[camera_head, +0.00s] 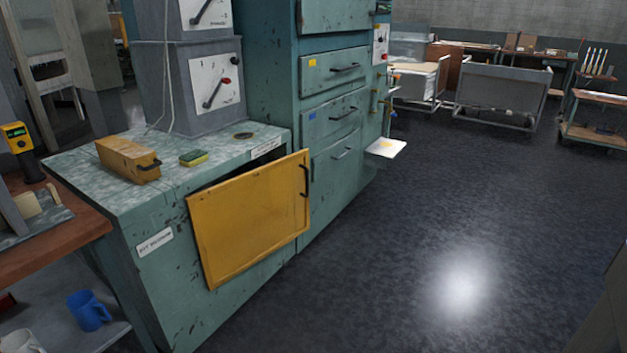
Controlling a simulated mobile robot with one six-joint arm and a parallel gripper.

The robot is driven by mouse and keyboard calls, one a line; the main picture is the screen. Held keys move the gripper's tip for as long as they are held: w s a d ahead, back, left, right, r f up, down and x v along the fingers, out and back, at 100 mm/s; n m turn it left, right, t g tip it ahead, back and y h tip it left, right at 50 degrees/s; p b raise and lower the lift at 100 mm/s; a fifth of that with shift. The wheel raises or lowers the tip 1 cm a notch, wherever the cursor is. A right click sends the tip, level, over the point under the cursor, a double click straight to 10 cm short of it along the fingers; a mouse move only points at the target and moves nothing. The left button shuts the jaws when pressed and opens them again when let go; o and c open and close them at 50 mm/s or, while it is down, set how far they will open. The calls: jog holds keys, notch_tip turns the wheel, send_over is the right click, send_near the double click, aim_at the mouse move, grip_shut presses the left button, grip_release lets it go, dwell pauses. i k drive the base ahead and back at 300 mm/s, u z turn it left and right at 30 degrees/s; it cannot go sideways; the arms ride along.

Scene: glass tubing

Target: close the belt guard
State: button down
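The belt guard looks to be the yellow panel (252,220) on the front of the low green cabinet (160,285). It stands partly open, angled out from the cabinet face. A dark gap shows above and behind its top edge. A black handle (305,181) sits at the panel's right edge. Its left edge lies close to the cabinet front. My gripper is not in view.
A yellow-brown box (128,160) and a green-yellow sponge (193,158) lie on the cabinet top. A taller green drawer cabinet (336,110) stands behind. A wooden bench (60,240) is at left. The dark floor (430,230) at right is clear.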

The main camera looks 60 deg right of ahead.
aim_at(196, 202)
jog(key=k, duration=1.3)
jog(key=z, duration=0.5)
jog(key=i, duration=1.75)
jog(key=u, duration=0.05)
